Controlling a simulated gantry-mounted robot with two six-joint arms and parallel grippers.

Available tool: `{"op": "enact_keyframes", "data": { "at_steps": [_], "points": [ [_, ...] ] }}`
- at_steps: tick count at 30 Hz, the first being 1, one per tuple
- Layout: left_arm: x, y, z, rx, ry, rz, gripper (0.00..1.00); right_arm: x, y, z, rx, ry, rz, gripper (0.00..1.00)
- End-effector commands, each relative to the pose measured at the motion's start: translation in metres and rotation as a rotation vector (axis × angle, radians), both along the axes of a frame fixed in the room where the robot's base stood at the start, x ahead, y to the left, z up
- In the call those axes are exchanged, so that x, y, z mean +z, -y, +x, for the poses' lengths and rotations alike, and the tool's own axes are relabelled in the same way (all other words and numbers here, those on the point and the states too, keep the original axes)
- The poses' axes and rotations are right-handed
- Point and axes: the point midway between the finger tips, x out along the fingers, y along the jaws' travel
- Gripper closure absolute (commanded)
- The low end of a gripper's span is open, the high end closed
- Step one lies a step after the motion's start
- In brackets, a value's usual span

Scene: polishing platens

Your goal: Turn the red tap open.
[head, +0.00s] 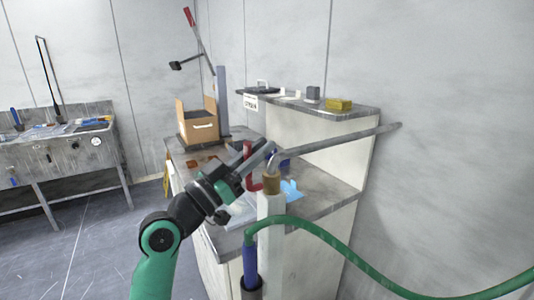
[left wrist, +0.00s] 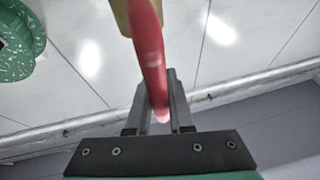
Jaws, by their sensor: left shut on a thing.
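The red tap handle (head: 248,152) stands by the brass tap body (head: 271,183) on top of a pale post (head: 271,207). My left gripper (head: 258,154) reaches it from the left, its grey fingers partly covering the handle. In the left wrist view the red handle (left wrist: 150,55) runs down between the two fingers of my left gripper (left wrist: 160,92), which is shut on it. A piece of the brass body (left wrist: 122,16) shows at the top there. My right gripper is not in view.
A green hose (head: 340,246) curves beside the post to the right. A grey pipe (head: 335,139) slants above the bench (head: 328,190). A cardboard box (head: 199,127) stands behind, and a sink table (head: 60,152) stands at far left. Open floor lies between.

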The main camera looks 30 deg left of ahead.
Motion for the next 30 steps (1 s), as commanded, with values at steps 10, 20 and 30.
{"op": "enact_keyframes", "data": {
  "at_steps": [10, 20, 30],
  "points": [
    [0.000, 0.001, 0.000, -0.001, 0.000, 0.002, 0.72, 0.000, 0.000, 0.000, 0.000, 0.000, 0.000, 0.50],
    [0.000, 0.001, 0.000, -0.001, 0.000, 0.000, 0.50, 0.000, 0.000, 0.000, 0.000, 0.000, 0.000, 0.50],
    [-0.013, -0.009, -0.033, 0.002, 0.000, 0.000, 0.50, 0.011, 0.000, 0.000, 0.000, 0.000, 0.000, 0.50]
  ]
}}
